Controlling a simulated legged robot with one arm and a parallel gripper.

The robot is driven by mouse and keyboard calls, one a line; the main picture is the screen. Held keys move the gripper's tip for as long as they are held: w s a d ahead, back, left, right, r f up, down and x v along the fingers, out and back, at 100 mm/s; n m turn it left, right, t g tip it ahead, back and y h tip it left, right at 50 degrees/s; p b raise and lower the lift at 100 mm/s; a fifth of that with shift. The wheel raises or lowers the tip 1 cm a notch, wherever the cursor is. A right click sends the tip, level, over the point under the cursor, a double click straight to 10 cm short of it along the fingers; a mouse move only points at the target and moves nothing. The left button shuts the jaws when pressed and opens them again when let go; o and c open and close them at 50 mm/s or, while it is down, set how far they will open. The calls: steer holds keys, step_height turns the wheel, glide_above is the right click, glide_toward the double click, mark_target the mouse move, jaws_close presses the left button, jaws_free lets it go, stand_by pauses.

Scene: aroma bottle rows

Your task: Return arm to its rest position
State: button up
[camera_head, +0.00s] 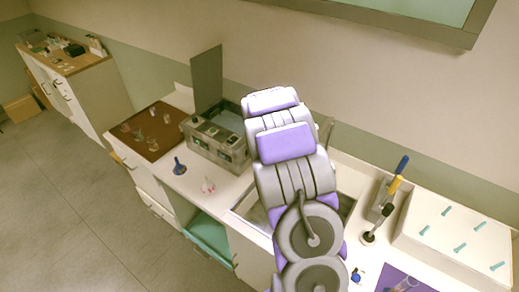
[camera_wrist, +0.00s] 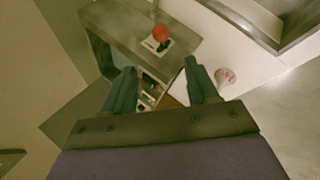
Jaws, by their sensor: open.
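My arm (camera_head: 290,180), purple and grey, rises through the middle of the head view and reaches over the counter towards the back wall. Its end hides part of the area by the grey case. My gripper (camera_wrist: 160,82) shows in the wrist view with its two dark fingers spread apart and nothing clearly held between them. Beyond the fingers is a grey box-like case (camera_wrist: 115,35), with a red round-topped item (camera_wrist: 160,33) in it. The gripper fingers are not clearly visible in the head view.
An open-lidded grey case (camera_head: 232,158) stands left of my arm, beside a brown board (camera_head: 150,148) with small glass items. A blue flask (camera_head: 179,166) and a small pink-and-white item (camera_head: 208,187) stand in front. A sink (camera_head: 250,212), tool stand and white rack (camera_head: 455,225) lie rightward.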

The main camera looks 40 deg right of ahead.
stand_by(0.3)
steer(key=s+a+r+m+g+h+b, duration=0.1)
steer(key=s+a+r+m+g+b, duration=0.15)
steer(key=s+a+b, duration=0.35)
steer(key=s+a+r+m+g+b, duration=0.15)
steer(key=s+a+r+m, duration=0.25)
steer(key=s, duration=0.4)
steer(key=s+a+f+m+g+y+b, duration=0.1)
steer(key=s+a+b, duration=0.3)
steer(key=s+a, duration=0.6)
steer(key=s+a+f+m+g+y+b, duration=0.2)
steer(key=s+a, duration=0.9)
steer(key=s, duration=0.7)
steer(key=f+g+y+b, duration=0.1)
steer(key=b, duration=0.1)
steer(key=shift+g+b, duration=0.3)
steer(key=shift+g, duration=0.1)
steer(key=shift+m, duration=0.25)
